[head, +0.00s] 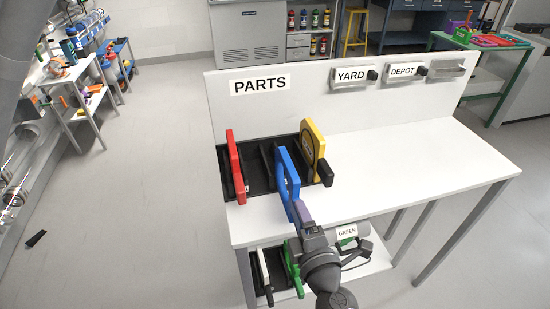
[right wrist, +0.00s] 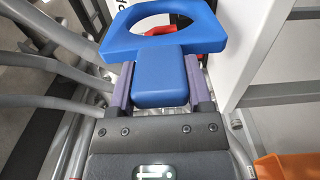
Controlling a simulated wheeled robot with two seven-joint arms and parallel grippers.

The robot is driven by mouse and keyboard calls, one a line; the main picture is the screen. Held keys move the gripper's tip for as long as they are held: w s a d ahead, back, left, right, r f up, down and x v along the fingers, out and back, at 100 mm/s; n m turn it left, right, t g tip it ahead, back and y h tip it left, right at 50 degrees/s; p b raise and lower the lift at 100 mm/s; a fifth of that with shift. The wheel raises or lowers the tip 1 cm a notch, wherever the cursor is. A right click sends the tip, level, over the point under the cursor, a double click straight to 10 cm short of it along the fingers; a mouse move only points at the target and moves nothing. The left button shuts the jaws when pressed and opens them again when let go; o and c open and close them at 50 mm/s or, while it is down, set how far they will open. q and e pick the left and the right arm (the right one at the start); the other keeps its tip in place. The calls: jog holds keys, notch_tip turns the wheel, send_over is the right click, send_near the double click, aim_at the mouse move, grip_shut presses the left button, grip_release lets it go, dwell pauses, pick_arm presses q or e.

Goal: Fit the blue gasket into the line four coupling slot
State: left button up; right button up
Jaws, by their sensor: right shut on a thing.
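The blue gasket (head: 284,170), a flat ring plate with a tab, stands on edge at the black parts rack (head: 262,146) on the white table. My right gripper (head: 299,211) is shut on its tab at the table's front edge. In the right wrist view the blue gasket (right wrist: 165,30) fills the top, with its tab between the purple fingers of my right gripper (right wrist: 160,85). I cannot tell whether the gasket still touches the rack. My left gripper is not in view. I cannot make out a line four coupling slot; clear tube fittings (head: 15,195) show at the left edge.
A red gasket (head: 235,165) and a yellow gasket (head: 315,143) stand in the rack on either side. A lower shelf holds white (head: 263,270) and green (head: 293,270) pieces. The table's right part is clear, and open floor lies to the left.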

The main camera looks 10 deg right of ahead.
jog(key=shift+s+d+b, duration=0.1)
jog(key=shift+s+b, duration=0.5)
jog(key=shift+s, duration=2.35)
